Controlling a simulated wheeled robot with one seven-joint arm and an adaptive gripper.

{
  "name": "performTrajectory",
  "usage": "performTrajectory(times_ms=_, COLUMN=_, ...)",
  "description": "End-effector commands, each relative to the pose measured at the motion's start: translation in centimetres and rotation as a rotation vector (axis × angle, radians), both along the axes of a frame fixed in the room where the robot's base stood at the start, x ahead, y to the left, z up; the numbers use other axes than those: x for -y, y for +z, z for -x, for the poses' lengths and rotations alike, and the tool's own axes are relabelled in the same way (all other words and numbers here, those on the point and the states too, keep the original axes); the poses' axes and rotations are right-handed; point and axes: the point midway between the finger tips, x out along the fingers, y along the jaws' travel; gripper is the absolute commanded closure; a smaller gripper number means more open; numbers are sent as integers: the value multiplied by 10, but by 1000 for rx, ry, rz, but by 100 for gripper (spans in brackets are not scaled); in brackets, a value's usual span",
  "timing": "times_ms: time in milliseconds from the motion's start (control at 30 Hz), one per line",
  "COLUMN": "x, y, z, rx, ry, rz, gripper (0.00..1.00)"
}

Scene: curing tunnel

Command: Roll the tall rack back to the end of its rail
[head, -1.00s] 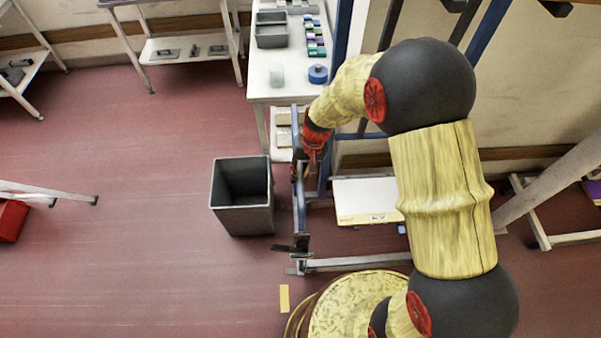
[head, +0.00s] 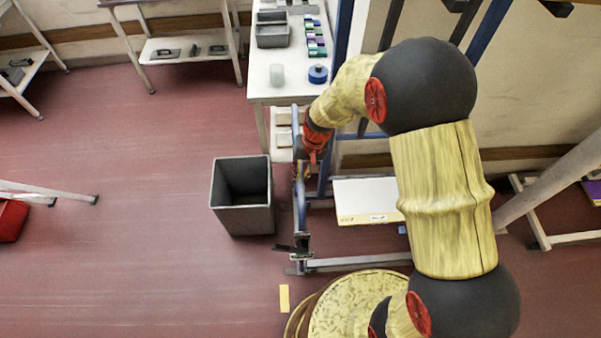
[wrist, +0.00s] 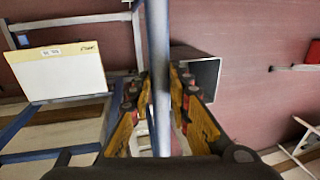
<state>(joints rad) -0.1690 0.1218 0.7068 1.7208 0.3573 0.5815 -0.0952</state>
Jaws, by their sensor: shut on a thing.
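The tall rack is a blue-grey metal frame with a near upright (head: 299,215) beside the grey bin. It also shows in the wrist view as a long bar (wrist: 158,50) running between my fingers. A pale board with a label (head: 366,196) lies within the rack frame, and it shows at upper left in the wrist view (wrist: 58,72). My gripper (head: 307,168) is shut on the rack's bar, with one yellow finger on each side in the wrist view (wrist: 160,98). My arm hides part of the rack. I cannot make out the rail's end.
A grey open bin (head: 242,218) stands on the floor close to the left of the rack. A white table (head: 290,90) with trays and a blue round item stands behind. A yellow floor mark (head: 284,298) lies in front. The red floor at left is mostly clear.

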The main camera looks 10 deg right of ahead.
Motion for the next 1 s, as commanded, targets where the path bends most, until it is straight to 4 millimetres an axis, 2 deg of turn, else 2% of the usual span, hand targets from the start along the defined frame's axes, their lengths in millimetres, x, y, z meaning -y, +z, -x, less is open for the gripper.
performTrajectory(times_ms=167, x=19, y=0, z=0, rx=2, ry=-4, rz=2, gripper=100)
performTrajectory(times_ms=267, x=38, y=-1, z=0, rx=2, ry=-5, rz=3, gripper=100)
performTrajectory(times_ms=1000, x=239, y=-1, z=9, rx=0, ry=-7, rz=2, gripper=100)
